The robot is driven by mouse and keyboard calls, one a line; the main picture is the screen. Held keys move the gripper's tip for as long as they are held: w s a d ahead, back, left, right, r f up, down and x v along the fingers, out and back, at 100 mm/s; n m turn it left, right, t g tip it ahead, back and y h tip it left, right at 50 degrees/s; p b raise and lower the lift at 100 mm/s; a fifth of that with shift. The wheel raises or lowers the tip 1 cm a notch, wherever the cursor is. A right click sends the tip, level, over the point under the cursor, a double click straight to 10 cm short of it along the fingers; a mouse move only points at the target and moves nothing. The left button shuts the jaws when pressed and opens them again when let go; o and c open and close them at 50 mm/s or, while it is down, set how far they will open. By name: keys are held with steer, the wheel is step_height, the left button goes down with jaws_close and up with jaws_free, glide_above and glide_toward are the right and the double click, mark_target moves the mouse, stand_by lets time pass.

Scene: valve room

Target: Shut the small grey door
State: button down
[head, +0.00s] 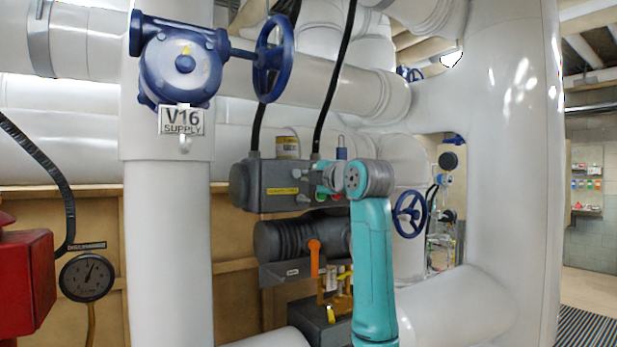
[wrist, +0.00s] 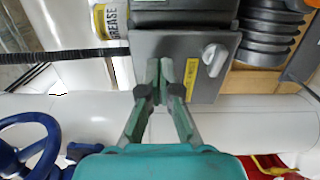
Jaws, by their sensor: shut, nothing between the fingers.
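The small grey door (wrist: 206,88) fills the upper middle of the wrist view as a flat grey panel with a pale turn handle (wrist: 214,60) and a yellow label. It seems to sit at the end of the dark grey box (head: 275,187), which the head view shows left of my arm's end. How far open the door is, I cannot tell. My gripper (wrist: 170,72) is shut and empty, its fingertips in front of the panel, left of the handle. Whether they touch it is unclear. In the head view my wrist partly hides this spot.
A yellow-labelled grease can (head: 288,147) stands on the box. A blue handwheel (head: 410,214) is close on the right. Thick white pipes surround the spot; open floor shows far right.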

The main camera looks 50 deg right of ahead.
steer(key=shift+w+d, duration=0.5)
steer(key=shift+d, duration=0.1)
stand_by(0.4)
